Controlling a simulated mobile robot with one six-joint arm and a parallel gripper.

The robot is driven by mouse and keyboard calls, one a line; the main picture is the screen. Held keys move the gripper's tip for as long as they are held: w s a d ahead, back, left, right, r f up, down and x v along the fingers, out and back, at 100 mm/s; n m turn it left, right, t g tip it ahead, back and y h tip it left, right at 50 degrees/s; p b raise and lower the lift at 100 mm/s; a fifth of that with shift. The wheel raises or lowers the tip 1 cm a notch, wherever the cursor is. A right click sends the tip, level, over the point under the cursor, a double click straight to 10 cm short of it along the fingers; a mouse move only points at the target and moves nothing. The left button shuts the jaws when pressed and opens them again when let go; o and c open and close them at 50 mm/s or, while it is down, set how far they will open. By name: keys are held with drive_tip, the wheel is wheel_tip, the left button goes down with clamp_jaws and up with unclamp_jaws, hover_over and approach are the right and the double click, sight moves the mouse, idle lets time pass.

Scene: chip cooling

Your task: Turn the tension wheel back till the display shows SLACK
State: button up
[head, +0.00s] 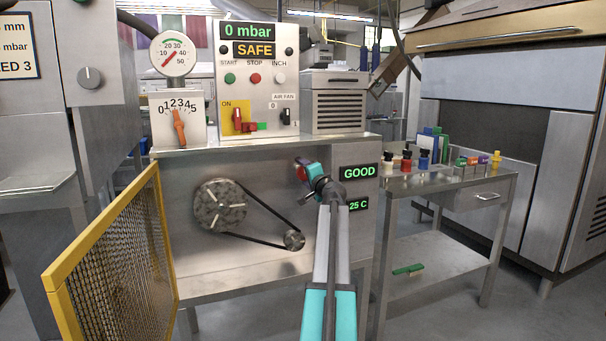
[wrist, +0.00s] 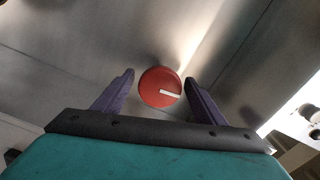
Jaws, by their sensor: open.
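The tension wheel, a red round knob with a white pointer line, shows in the wrist view (wrist: 160,88) between my fingertips. In the head view only a bit of the red wheel (head: 301,172) shows behind my gripper. My gripper (wrist: 158,90) is open, with one dark purple finger on each side of the wheel and a gap on both sides. In the head view my gripper (head: 306,172) is at the machine's front panel. The display (head: 359,172) reads GOOD in green.
A belt (head: 265,217) runs from a large pulley (head: 220,205) to a small pulley (head: 294,240), left of my arm. A yellow-framed mesh guard (head: 112,262) stands open at the left. A steel side table (head: 450,185) with small bottles stands at the right.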

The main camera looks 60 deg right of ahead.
drive_tip(key=p+v, duration=0.1)
drive_tip(key=v, duration=1.2)
drive_tip(key=shift+s+a, duration=0.25)
idle(0.9)
